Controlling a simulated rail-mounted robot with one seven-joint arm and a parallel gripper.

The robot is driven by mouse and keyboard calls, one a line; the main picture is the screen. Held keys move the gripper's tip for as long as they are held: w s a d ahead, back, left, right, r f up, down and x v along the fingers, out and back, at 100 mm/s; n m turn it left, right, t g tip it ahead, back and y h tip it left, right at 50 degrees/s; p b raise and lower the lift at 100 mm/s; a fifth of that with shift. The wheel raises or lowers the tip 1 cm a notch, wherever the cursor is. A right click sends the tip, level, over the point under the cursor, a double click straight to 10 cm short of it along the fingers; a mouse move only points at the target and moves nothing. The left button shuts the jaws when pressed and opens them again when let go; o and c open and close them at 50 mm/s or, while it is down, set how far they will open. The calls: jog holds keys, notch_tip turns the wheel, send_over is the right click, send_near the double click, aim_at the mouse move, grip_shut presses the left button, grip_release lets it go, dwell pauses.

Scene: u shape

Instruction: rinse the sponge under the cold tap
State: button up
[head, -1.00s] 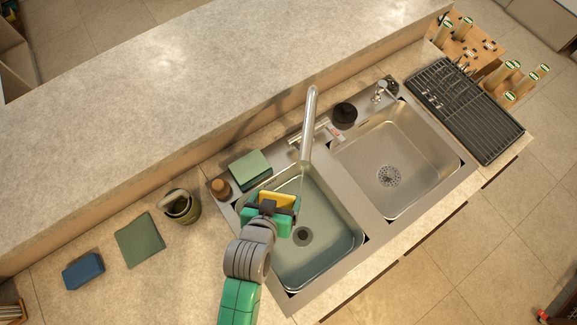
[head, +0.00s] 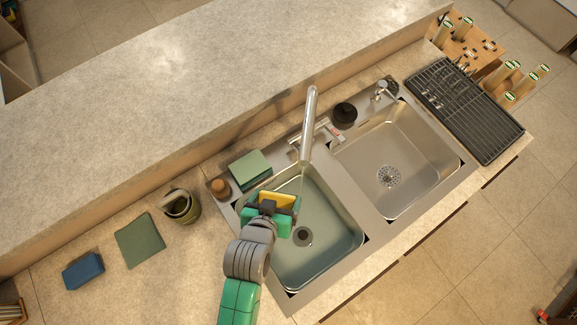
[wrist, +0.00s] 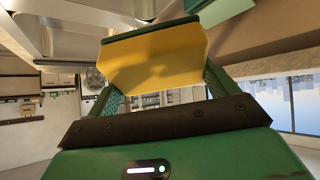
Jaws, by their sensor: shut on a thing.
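The sponge (head: 277,199), yellow with a dark green layer, is held over the left basin (head: 318,262). My gripper (head: 270,212) is shut on it. In the wrist view the sponge (wrist: 155,60) sits between the two green fingers of my gripper (wrist: 157,88), its yellow face showing. The tap (head: 308,125) arches over the left basin from the back rim. A thin stream (head: 301,180) seems to fall from its spout, just right of the sponge. I cannot tell whether it touches the sponge. The tap's base (head: 328,131) bears a small red mark; no blue mark is clear.
A green block (head: 250,170) and a brown-topped item (head: 220,187) stand at the left basin's back-left corner. A pot (head: 180,206), a green cloth (head: 139,239) and a blue sponge (head: 83,271) are further left. The right basin (head: 400,150) is empty. A drying rack (head: 465,110) lies right.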

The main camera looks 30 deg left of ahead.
dwell(0.3)
jog(key=shift+s+r+p, duration=0.2)
jog(key=shift+r+p, duration=0.2)
jog(key=shift+p, duration=0.05)
jog(key=p+v, duration=0.4)
jog(key=v, duration=0.1)
jog(key=shift+s, duration=0.4)
dwell(0.4)
jog(key=w+d+r+m+h, duration=0.2)
jog(key=w+d+m, duration=0.1)
jog(key=w+d, duration=0.9)
jog(key=d, duration=0.2)
jog(key=shift+d+r+h, duration=0.2)
jog(key=shift+d+h, duration=0.1)
